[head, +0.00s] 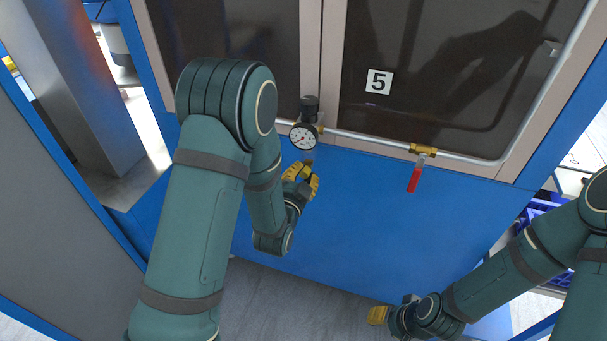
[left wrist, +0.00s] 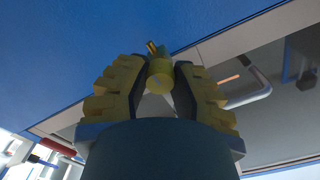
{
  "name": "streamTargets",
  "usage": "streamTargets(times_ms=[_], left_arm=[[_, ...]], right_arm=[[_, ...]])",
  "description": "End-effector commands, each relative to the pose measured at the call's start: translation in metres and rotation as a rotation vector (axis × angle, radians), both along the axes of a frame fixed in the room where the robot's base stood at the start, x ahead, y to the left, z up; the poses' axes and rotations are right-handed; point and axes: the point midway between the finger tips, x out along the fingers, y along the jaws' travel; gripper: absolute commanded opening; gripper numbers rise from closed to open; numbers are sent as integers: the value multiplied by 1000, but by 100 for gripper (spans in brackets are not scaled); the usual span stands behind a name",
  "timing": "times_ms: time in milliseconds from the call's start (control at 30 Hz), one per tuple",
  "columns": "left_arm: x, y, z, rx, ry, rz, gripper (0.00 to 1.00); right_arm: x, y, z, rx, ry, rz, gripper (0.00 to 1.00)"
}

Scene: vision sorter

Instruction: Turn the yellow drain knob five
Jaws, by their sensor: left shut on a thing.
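The yellow drain knob (left wrist: 160,74) shows in the left wrist view as a small yellow cylinder with a thin brass-coloured piece at its far end. My left gripper (left wrist: 158,88) has its yellow-padded fingers on both sides of the knob and is shut on it. In the head view my left gripper (head: 301,176) is just below the pressure gauge (head: 303,137), in front of the blue panel, and hides the knob.
A metal pipe (head: 365,139) runs right from the gauge to a brass valve with a red lever (head: 414,179). A black-capped regulator (head: 309,106) stands above the gauge. The blue panel (head: 370,225) below is bare. A blue crate (head: 528,222) is at the right.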

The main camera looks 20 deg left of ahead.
Motion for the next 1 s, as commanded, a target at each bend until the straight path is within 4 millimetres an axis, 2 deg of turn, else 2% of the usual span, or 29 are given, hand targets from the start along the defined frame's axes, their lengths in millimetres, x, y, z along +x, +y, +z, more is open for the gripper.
streamTargets(times_ms=[500,533,600,1000], left_arm=[[0,1,-1,18,3,3,0],[0,1,-1,18,3,3,37],[0,1,-1,18,3,3,59],[0,0,0,16,0,1,59]], right_arm=[[0,0,0,0,0,0,47],[0,0,0,0,0,0,47],[0,0,0,0,0,0,47],[0,0,0,0,0,0,47]])
